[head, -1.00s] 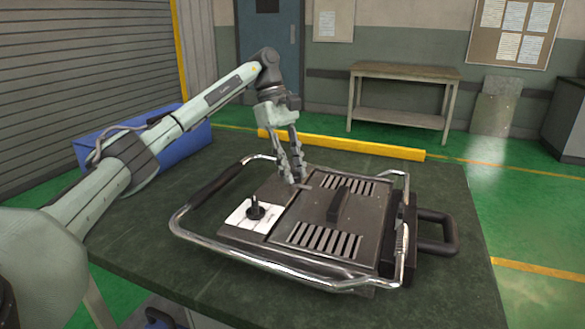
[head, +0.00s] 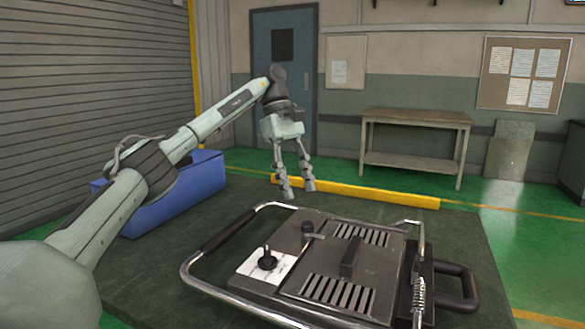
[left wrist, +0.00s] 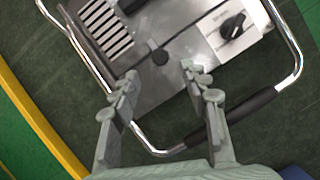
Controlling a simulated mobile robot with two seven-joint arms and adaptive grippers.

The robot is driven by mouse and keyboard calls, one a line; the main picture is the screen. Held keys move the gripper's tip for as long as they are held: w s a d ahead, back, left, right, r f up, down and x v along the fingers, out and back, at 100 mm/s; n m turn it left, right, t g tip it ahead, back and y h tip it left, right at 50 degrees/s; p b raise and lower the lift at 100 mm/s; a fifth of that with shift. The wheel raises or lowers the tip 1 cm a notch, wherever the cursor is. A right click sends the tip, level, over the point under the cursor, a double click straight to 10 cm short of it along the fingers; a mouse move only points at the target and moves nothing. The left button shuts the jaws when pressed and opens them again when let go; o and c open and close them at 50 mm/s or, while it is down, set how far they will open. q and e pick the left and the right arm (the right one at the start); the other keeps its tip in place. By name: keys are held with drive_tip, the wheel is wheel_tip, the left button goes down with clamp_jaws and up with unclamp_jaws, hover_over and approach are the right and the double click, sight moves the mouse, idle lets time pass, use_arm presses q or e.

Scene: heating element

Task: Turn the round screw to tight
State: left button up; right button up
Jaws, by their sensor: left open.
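The heating element is a dark grey box (head: 372,265) in a chromed tube frame on the dark green table.
A black dial knob (head: 267,260) sits on a white plate near the screw. The tube frame (head: 262,209) rises around the box. A blue bin (head: 180,195) stands behind my left arm. The air around the gripper looks clear.

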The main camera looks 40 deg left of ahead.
use_arm(q)
drive_tip(key=v, duration=0.4)
drive_tip(key=shift+r, duration=0.1)
idle(0.6)
